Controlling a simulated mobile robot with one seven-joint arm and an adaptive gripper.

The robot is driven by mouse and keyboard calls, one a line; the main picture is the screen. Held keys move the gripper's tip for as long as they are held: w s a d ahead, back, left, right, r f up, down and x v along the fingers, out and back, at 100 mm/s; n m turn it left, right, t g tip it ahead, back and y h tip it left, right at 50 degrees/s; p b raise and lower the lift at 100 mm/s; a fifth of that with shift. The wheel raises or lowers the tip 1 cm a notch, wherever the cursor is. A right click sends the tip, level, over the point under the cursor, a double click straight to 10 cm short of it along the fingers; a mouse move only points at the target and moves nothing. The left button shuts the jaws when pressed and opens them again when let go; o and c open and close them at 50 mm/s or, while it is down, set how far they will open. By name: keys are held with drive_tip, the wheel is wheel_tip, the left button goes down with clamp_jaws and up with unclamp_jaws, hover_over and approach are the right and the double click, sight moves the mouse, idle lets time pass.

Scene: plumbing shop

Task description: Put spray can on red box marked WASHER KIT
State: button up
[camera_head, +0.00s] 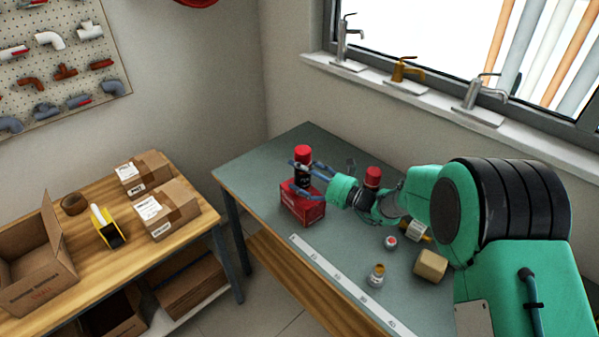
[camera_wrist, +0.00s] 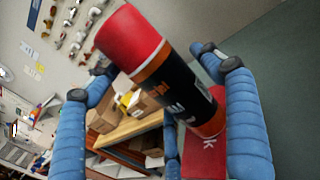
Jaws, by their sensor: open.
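The spray can (camera_head: 303,154) has a red cap and a dark body. It stands upright on top of the red box (camera_head: 300,209) on the grey-green table. In the wrist view the can (camera_wrist: 178,84) rises from the red box (camera_wrist: 204,160), which shows part of its white lettering. My gripper (camera_head: 297,176) is open, with its blue fingers spread on either side of the can. In the wrist view my gripper (camera_wrist: 152,62) shows visible gaps between the fingers and the can. The can's base appears to rest on the box top.
Another red-capped can (camera_head: 373,176) stands behind my arm. A small red-and-white item (camera_head: 391,242), a small jar (camera_head: 376,275) and a tan block (camera_head: 430,264) lie to the right. A white ruler strip (camera_head: 345,283) runs along the front edge. The table's back left is clear.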

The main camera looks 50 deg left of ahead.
drive_tip(key=w+d+p, duration=0.1)
drive_tip(key=w+d, duration=0.1)
drive_tip(key=d, duration=0.9)
drive_tip(key=shift+w+d+p, duration=0.15)
drive_tip(key=shift+d+p, duration=0.05)
drive_tip(key=shift+p, duration=0.1)
idle(0.6)
drive_tip(key=s+d+r+n+h, duration=0.35)
drive_tip(key=d+r, duration=0.35)
drive_tip(key=d, duration=0.4)
drive_tip(key=s+d+r+n+h, duration=0.3)
drive_tip(key=d+r+n, duration=0.2)
drive_tip(key=d+r, duration=0.5)
drive_tip(key=s+d+r+n+t+h, duration=0.1)
drive_tip(key=s+d+n+t+h, duration=0.1)
drive_tip(key=d, duration=1.2)
drive_tip(key=s+d+r+n+t+h, duration=0.1)
drive_tip(key=s+d+n+t+h, duration=0.2)
drive_tip(key=s+d, duration=0.4)
drive_tip(key=s+d+r+n+t+h, duration=0.1)
drive_tip(key=s+d+t+h, duration=0.3)
drive_tip(key=d, duration=1.9)
drive_tip(key=shift+s+d+n+h, duration=0.2)
drive_tip(key=shift+s+n+h, duration=0.2)
drive_tip(key=shift+n+h, duration=0.45)
drive_tip(key=shift+r, duration=0.15)
